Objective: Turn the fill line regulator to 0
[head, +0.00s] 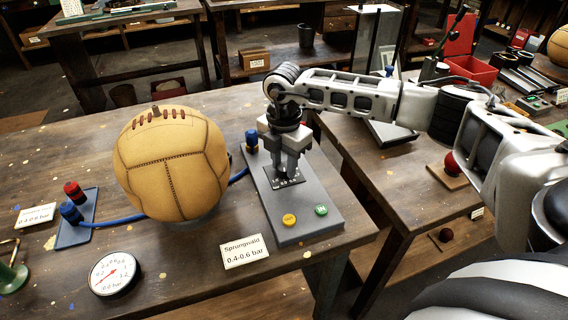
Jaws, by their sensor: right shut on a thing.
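The fill line regulator (303,208) is a grey box on the workbench, right of the ball. It carries a black scale plate (290,181) with small white marks that I cannot read clearly. My right gripper (285,168) points down over this plate and is shut on the knob there. The knob is mostly hidden by the fingers, so its setting cannot be told. My left gripper is not in view.
A tan leather ball (170,165) stands left of the regulator. A round gauge (114,273) and a card (245,251) reading 0.4-0.6 bar lie in front. Yellow (289,220) and green (321,210) buttons sit on the box's near end.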

